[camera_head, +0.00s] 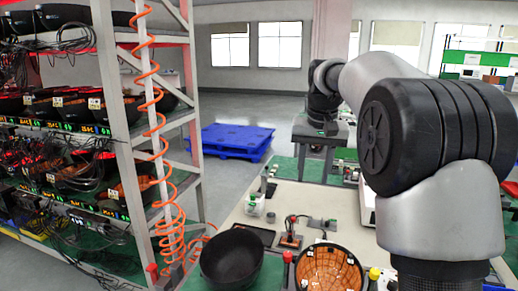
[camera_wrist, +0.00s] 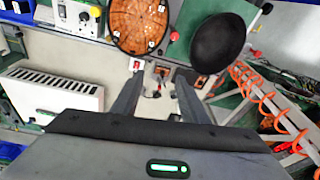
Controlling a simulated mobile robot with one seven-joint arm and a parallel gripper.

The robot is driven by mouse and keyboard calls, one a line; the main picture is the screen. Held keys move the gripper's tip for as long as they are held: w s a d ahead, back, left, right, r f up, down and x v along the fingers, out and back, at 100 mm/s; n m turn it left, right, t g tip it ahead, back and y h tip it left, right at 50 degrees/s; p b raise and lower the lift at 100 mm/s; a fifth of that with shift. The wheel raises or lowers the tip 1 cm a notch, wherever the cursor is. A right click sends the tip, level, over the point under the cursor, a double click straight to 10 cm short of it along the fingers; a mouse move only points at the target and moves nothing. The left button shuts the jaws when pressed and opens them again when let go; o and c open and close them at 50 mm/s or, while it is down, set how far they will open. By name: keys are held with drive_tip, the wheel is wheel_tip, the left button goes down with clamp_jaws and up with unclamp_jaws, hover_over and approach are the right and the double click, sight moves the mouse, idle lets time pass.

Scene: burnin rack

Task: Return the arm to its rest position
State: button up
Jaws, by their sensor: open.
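My gripper (camera_wrist: 157,95) shows in the wrist view with its two dark fingers spread apart and nothing between them. It is above the workbench (camera_wrist: 95,60), and the fingers point toward the bowl-shaped parts at the bench edge. In the head view my arm fills the right side, bent over the bench, and the gripper itself is out of that view.
A black bowl (camera_head: 231,259) and an orange-lined bowl (camera_head: 330,270) sit at the bench's near edge. A metal rack (camera_head: 103,60) with bowls and cables stands left, with a coiled orange hose (camera_head: 153,90) beside it. A blue pallet (camera_head: 231,141) lies on the floor behind.

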drive_tip(key=s+r, duration=0.5)
drive_tip(key=s, duration=0.4)
drive_tip(key=s+f+n+t+p, duration=0.1)
drive_tip(key=s+f, duration=0.2)
drive_tip(key=s, duration=0.8)
drive_tip(key=s+f+t+p, duration=0.2)
drive_tip(key=s+f, duration=0.1)
drive_tip(key=s, duration=0.9)
drive_tip(key=shift+s+a+n, duration=0.2)
drive_tip(key=shift+s+n, duration=0.05)
drive_tip(key=shift+n, duration=0.15)
